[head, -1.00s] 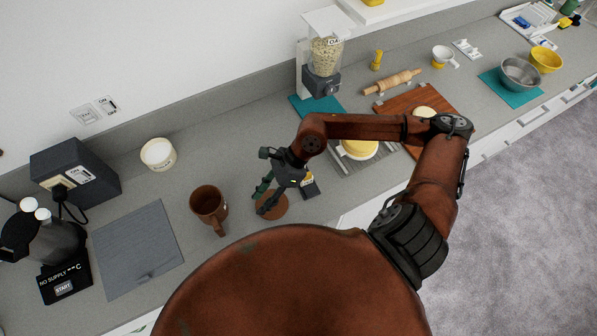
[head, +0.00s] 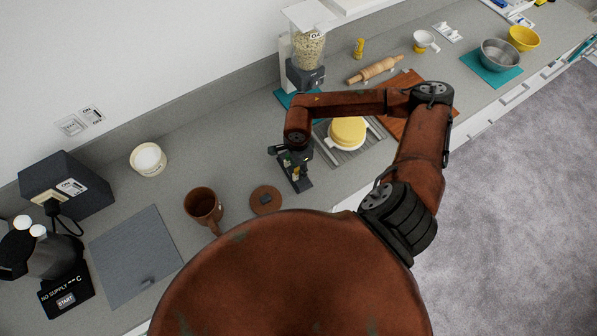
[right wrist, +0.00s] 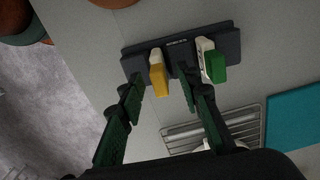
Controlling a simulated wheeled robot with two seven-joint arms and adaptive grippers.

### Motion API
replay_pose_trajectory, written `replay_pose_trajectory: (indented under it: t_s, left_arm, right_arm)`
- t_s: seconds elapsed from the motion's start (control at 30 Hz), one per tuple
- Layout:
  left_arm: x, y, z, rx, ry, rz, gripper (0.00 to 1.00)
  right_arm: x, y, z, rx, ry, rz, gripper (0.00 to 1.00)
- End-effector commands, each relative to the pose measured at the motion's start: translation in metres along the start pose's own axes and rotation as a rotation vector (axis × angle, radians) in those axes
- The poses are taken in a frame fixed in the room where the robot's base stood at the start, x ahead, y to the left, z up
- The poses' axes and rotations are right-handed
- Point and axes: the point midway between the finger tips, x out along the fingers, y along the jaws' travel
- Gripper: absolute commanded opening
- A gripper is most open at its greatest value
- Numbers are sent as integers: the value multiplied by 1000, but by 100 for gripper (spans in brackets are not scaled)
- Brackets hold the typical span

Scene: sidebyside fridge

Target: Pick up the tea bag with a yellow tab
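The tea bag with a yellow tab (right wrist: 159,76) stands in a dark slotted holder (right wrist: 140,62) in the right wrist view. A tea bag with a green tab (right wrist: 213,65) stands in the same holder, to the right. My right gripper (right wrist: 160,86) is open, with one finger on each side of the yellow tab; I cannot tell whether either finger touches it. The right finger lies between the two tabs. In the head view my right gripper (head: 294,163) is over the holder (head: 302,185) and hides most of the tea bags. My left gripper is not in view.
A brown mug (head: 203,206) and a round brown coaster (head: 262,206) with a small dark piece on it are left of the holder. Free counter lies behind the mug.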

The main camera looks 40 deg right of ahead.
Motion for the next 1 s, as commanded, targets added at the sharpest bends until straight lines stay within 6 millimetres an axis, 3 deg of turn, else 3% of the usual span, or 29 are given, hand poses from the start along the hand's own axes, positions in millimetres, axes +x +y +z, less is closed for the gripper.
replay_pose_trajectory:
  t_s: [0.3,0.73,1.0]
  left_arm:
    - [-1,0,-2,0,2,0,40]
    - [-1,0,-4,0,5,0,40]
    - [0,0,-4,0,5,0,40]
  right_arm:
    - [6,0,0,1,-1,-1,31]
    - [5,1,0,1,-1,-1,2]
    - [5,0,0,1,-1,-1,2]
